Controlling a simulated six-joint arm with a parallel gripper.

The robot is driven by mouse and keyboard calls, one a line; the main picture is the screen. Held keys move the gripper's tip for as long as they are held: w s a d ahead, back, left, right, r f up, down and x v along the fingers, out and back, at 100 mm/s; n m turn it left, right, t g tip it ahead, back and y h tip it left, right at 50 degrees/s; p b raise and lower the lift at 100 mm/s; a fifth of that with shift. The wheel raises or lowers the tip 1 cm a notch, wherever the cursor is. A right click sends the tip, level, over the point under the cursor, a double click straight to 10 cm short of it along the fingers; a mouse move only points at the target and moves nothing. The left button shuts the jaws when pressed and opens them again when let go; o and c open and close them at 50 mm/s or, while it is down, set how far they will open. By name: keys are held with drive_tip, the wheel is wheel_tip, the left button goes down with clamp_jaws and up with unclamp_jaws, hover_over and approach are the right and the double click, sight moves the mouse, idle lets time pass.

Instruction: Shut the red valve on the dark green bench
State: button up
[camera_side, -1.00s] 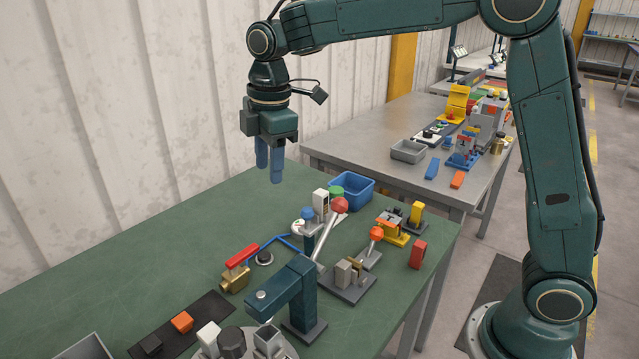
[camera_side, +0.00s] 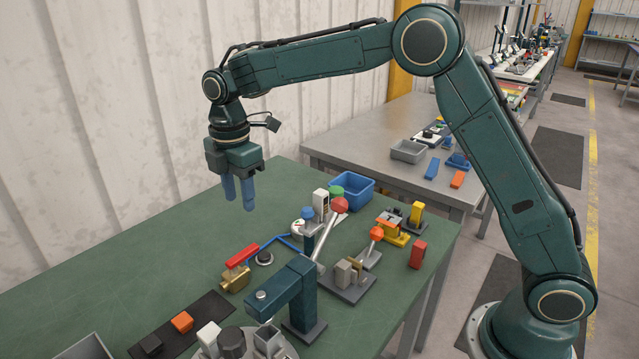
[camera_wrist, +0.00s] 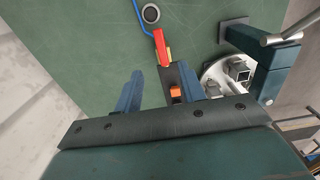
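The red valve is a brass body (camera_side: 236,279) with a red lever handle (camera_side: 243,256), on the dark green bench (camera_side: 150,262). In the side view the handle slants up to the right over the body. In the wrist view the red handle (camera_wrist: 161,47) lies just beyond the fingertips, roughly between their lines. A blue pipe (camera_side: 272,243) runs from the valve. My gripper (camera_side: 240,206) hangs fingers down above the bench, clear of the valve. Its two blue fingers are apart and empty, as the wrist view (camera_wrist: 160,88) shows.
A lever press (camera_side: 300,294) with a red ball knob (camera_side: 339,205) stands right of the valve. A black strip with an orange block (camera_side: 182,321) lies in front. A blue bin (camera_side: 351,189) sits at the back. The bench's left part is clear.

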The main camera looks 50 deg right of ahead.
sight(247, 250)
wheel_tip(247, 250, down, 12)
drive_tip(key=shift+f, duration=0.25)
idle(0.4)
clamp_jaws()
